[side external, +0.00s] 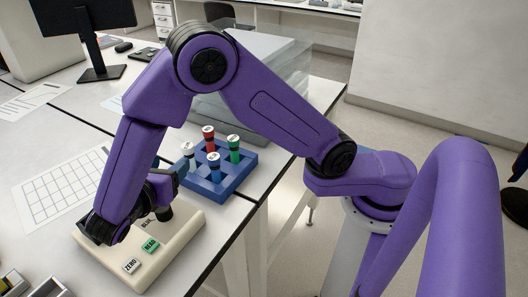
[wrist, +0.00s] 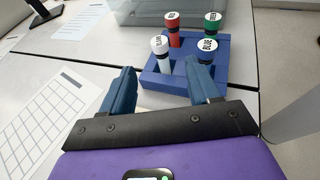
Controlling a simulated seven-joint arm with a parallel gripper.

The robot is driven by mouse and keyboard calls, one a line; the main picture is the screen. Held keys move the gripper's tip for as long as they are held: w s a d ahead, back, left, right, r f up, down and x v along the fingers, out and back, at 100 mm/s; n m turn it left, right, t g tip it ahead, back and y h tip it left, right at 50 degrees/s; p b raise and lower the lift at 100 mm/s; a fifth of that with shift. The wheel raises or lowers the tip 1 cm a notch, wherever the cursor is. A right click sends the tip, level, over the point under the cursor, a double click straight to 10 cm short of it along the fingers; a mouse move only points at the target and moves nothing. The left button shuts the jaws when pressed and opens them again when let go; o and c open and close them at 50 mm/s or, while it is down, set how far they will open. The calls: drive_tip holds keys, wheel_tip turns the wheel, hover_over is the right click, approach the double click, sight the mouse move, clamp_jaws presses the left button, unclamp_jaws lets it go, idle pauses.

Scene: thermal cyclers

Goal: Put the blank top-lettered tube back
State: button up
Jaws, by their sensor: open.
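The white tube (side external: 188,151), with black lettering on its top, stands upright at the left corner of the blue rack (side external: 214,186). In the wrist view the white tube (wrist: 164,58) shows just beyond and between my fingertips; its lettering is too small to read surely. My gripper (wrist: 160,68) is open, with nothing held, beside the near-left side of the rack (wrist: 172,84). I cannot tell how deep the white tube sits.
A cream instrument (side external: 177,254) with a ZERO button (side external: 131,266) and a green READ button (side external: 150,246) lies under my wrist. A gridded sheet (side external: 60,188) lies at left. The table edge is close on the right.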

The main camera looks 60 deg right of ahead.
drive_tip(key=s+d+m+g+y, duration=0.1)
drive_tip(key=s+d+m+y, duration=0.2)
drive_tip(key=s, duration=0.5)
drive_tip(key=s+d+r+m+g+y, duration=0.1)
drive_tip(key=s+d+m+g+y, duration=0.1)
drive_tip(key=s+d+y, duration=0.4)
drive_tip(key=s+d+m+g+y, duration=0.2)
drive_tip(key=s+d+m+y, duration=0.2)
drive_tip(key=s, duration=0.5)
drive_tip(key=shift+s+d+r+m+y, duration=0.3)
drive_tip(key=shift+s+d+r+m, duration=0.1)
drive_tip(key=shift+d, duration=0.7)
